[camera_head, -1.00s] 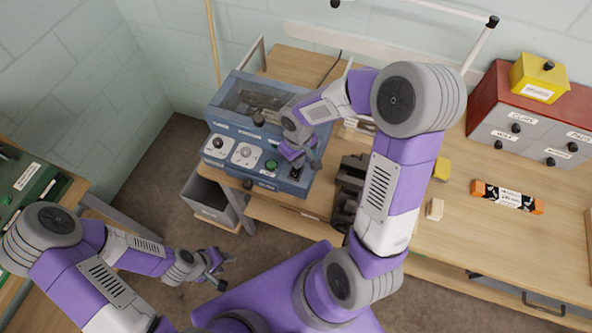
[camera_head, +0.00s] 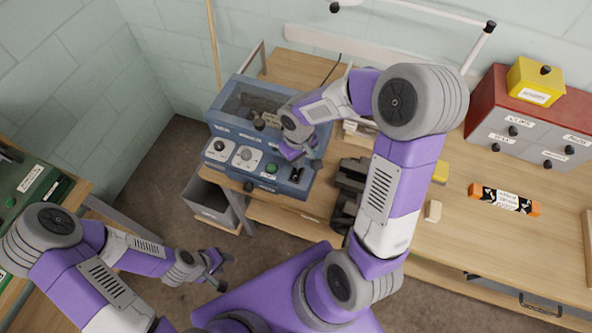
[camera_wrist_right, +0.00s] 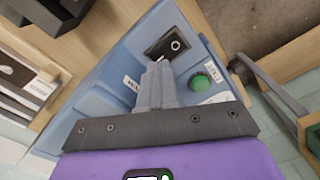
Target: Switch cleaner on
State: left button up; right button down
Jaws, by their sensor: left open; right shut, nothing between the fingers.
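The cleaner is a blue box (camera_head: 232,152) with a clear-topped lid, two dials, a green button (camera_head: 270,169) and a black rocker switch (camera_head: 296,174) on its sloped front. In the right wrist view the rocker switch (camera_wrist_right: 168,44) shows a white ring mark, and the green button (camera_wrist_right: 200,82) is beside it. My right gripper (camera_head: 312,162) is shut and empty over the right end of the panel. Its fingertips (camera_wrist_right: 157,66) appear close to the rocker's edge; I cannot tell whether they touch. My left gripper (camera_head: 222,270) is open and empty, low over the floor.
A dark clamp-like fixture (camera_head: 350,187) stands right of the cleaner. An orange-ended box (camera_head: 505,199), a small wooden block (camera_head: 433,211) and a red-topped drawer cabinet (camera_head: 490,105) are on the bench. A grey bin (camera_head: 208,200) stands below the cleaner.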

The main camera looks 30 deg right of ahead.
jog(key=shift+r+p, duration=1.45)
jog(key=shift+r, duration=0.8)
jog(key=shift+f, duration=0.1)
